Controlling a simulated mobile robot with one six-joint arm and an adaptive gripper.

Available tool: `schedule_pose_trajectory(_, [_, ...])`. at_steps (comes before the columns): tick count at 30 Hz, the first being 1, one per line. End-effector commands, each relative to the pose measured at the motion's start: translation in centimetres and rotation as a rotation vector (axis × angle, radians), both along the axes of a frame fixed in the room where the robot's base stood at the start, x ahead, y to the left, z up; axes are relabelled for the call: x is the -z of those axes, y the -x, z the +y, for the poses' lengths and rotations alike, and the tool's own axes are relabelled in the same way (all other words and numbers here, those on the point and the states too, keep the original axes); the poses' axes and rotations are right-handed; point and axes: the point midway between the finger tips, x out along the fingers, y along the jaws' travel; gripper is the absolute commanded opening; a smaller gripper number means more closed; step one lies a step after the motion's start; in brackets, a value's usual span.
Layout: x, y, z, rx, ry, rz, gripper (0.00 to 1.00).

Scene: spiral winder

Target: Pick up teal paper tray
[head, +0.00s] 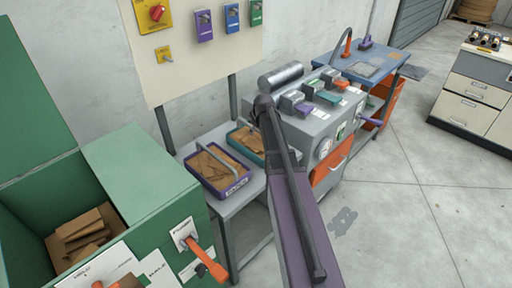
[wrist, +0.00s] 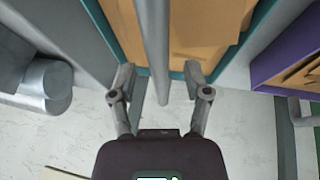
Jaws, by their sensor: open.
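The teal paper tray (head: 246,151) sits on the grey side table, behind the purple tray and partly hidden by my arm in the head view. It holds brown paper pieces. In the wrist view its teal rim (wrist: 101,36) and a grey bar handle (wrist: 153,45) running over it are close below the camera. My gripper (wrist: 162,82) is open, with one finger on each side of the handle. The fingers look apart from the handle; I cannot tell their exact height against it. In the head view the fingers are hidden behind my arm.
A purple tray (head: 210,184) with brown pieces stands beside the teal one; it also shows in the wrist view (wrist: 270,68). The grey machine (head: 300,125) with knobs and gauges stands close to the right. A green cabinet (head: 150,175) is at left. The floor at right is open.

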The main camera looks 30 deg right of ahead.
Motion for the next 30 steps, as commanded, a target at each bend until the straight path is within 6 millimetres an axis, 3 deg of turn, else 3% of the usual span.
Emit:
schedule_pose_trajectory(5, [0.97,-0.42,-0.05,0.000,0.000,0.000,0.62])
schedule_pose_trajectory(24, [0.96,-0.44,-0.06,0.000,0.000,0.000,0.62])
schedule_pose_trajectory(26, [0.96,-0.45,-0.07,0.001,0.000,0.000,0.48])
schedule_pose_trajectory(30, [0.96,-0.45,-0.08,0.001,0.000,0.000,0.06])
